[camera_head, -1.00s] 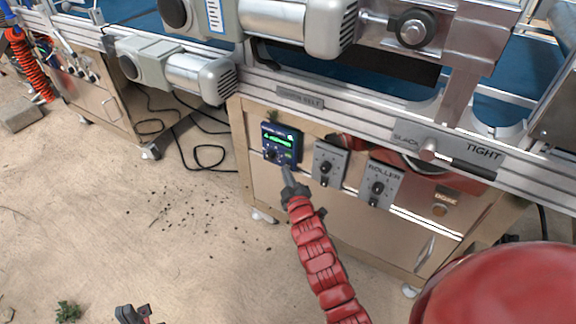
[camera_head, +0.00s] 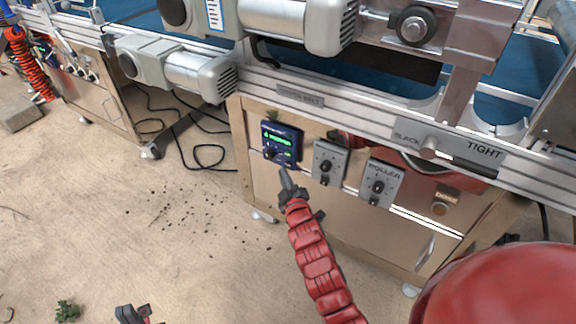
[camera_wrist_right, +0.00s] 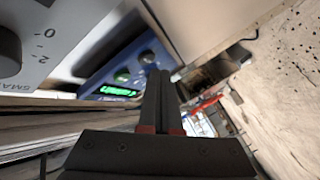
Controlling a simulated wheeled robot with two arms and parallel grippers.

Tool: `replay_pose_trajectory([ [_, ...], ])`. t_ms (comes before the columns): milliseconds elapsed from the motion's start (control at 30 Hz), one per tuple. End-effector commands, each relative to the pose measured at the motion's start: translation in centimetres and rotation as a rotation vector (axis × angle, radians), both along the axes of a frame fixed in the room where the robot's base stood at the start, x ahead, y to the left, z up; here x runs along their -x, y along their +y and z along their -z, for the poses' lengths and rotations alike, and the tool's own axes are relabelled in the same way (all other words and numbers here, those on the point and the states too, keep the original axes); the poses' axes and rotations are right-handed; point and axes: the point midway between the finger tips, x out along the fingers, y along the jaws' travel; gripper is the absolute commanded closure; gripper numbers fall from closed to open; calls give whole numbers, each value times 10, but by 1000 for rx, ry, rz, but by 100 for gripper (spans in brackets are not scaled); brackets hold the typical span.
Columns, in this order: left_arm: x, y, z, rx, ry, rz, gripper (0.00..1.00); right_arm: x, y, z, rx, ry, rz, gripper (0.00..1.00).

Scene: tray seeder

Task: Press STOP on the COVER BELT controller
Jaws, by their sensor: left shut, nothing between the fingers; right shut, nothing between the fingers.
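The blue controller (camera_head: 292,134) with a lit green display is on the front panel of the metal machine, below a name plate (camera_head: 300,97) that seems to read COVER BELT. The display text is too small to read surely. My right gripper (camera_head: 285,176) is shut and empty, its tip just below the controller's lower edge; I cannot tell whether it touches. In the right wrist view the shut fingers (camera_wrist_right: 158,80) point toward the controller (camera_wrist_right: 100,78), near its round knobs or buttons. My left gripper (camera_head: 132,314) is shut and empty at the bottom edge, over the floor.
A grey dial box (camera_head: 329,163) and a ROLLER dial box (camera_head: 383,184) are right of the controller. A SLACK/TIGHT lever knob (camera_head: 429,147) sticks out above them. Motors (camera_head: 200,75) overhang at the upper left.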

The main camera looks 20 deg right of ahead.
Motion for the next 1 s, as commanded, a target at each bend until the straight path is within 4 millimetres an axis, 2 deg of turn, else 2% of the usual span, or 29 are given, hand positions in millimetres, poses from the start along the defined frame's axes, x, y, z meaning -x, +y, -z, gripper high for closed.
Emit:
replay_pose_trajectory([
  [167,0,0,1,0,0,0,100,1,1,1,0,0,-1,100],
  [600,0,0,20,0,0,0,100,26,35,3,-1,0,-4,100],
  [1000,0,0,22,0,0,0,100,31,39,0,-1,0,0,100],
])
